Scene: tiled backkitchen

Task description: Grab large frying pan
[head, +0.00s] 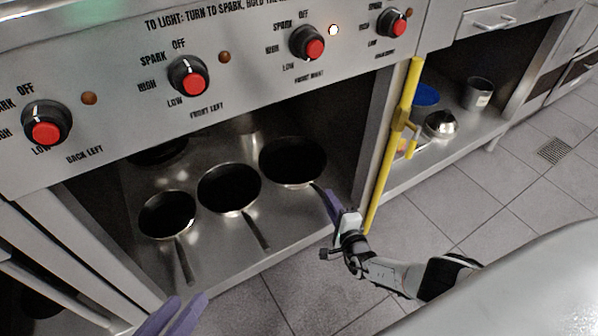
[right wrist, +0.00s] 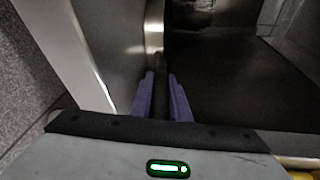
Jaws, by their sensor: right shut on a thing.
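The large frying pan (head: 293,160) is the rightmost and biggest of three dark pans on the metal shelf under the stove. Its handle points toward the front right. My right gripper (head: 331,198) is at the shelf's front right, shut on that handle. In the right wrist view, the purple fingers (right wrist: 161,92) stand on both sides of the dark handle (right wrist: 160,94). The pan seems to rest on the shelf still. My left gripper (head: 178,303) shows its two purple fingers at the bottom edge, apart and empty, in front of the shelf.
A middle pan (head: 229,188) and a smaller pan (head: 167,215) stand left of the large one. A yellow vertical bar (head: 394,150) is just right of my right gripper. The stove's knob panel (head: 250,65) overhangs the shelf. A metal pot (head: 478,93) stands farther right.

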